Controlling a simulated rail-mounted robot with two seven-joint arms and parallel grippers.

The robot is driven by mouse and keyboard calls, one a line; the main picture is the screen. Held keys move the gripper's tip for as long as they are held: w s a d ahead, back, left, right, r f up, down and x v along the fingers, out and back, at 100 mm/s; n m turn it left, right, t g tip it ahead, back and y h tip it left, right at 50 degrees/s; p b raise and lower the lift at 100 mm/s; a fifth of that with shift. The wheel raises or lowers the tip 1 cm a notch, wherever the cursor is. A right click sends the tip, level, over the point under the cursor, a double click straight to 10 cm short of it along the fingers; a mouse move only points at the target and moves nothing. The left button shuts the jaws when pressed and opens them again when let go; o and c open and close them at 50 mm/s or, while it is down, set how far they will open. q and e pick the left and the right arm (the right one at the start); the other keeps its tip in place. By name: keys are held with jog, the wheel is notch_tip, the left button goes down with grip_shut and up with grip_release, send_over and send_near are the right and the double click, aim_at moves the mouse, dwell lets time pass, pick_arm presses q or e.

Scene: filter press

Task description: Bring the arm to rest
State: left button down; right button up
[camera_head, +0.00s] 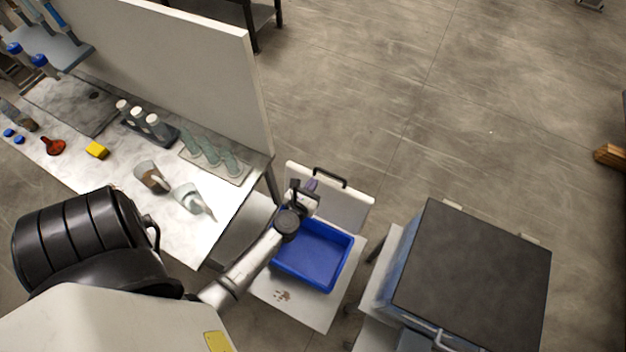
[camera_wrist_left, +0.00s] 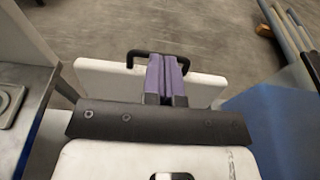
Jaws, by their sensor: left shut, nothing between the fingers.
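My left arm comes in from the lower left of the head view. Its gripper (camera_head: 312,184) is above the back edge of the blue tray, close to the white board with the black handle. In the left wrist view the purple fingers of the left gripper (camera_wrist_left: 167,78) are together with nothing between them. They overlap the white board (camera_wrist_left: 208,89) and lie beside its black handle (camera_wrist_left: 132,58); I cannot tell whether they touch it. My right gripper does not show.
The blue tray (camera_head: 342,263) sits on a small white table (camera_head: 318,316). A lab bench (camera_head: 222,219) with beakers and tube racks stands at left, with a tall white panel (camera_head: 200,62) behind. A dark-topped box (camera_head: 480,275) stands at right. Open floor lies beyond.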

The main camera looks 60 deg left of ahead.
pick_arm(q)
jog(key=shift+s+d+r+p, duration=0.1)
jog(key=shift+s+r+p, duration=0.1)
jog(key=shift+r+p, duration=0.3)
jog(key=shift+s+d+r+p, duration=0.15)
jog(key=shift+r+p, duration=0.1)
jog(key=shift+r, duration=0.4)
jog(key=shift+s+d+r+p, duration=0.1)
jog(key=shift+s+r+p, duration=0.1)
jog(key=shift+r+p, duration=0.3)
jog(key=shift+r, duration=0.1)
jog(key=d+r+m+g+h, duration=0.15)
jog(key=d+m+h, duration=0.6)
jog(key=m, duration=0.85)
jog(key=d+r+m+g+h, duration=0.1)
jog(key=d+m+g+h, duration=0.2)
jog(key=d+m+h, duration=0.85)
jog(key=s+a+r+m+g+y, duration=0.3)
jog(key=s+m+y, duration=0.2)
jog(key=s+m, duration=0.3)
jog(key=s+a+r+m+g+y, duration=0.2)
jog(key=s+a+m+g+y, duration=0.1)
jog(key=s+m+y, duration=0.3)
jog(key=s+m, duration=0.2)
jog(key=shift+s+r, duration=0.4)
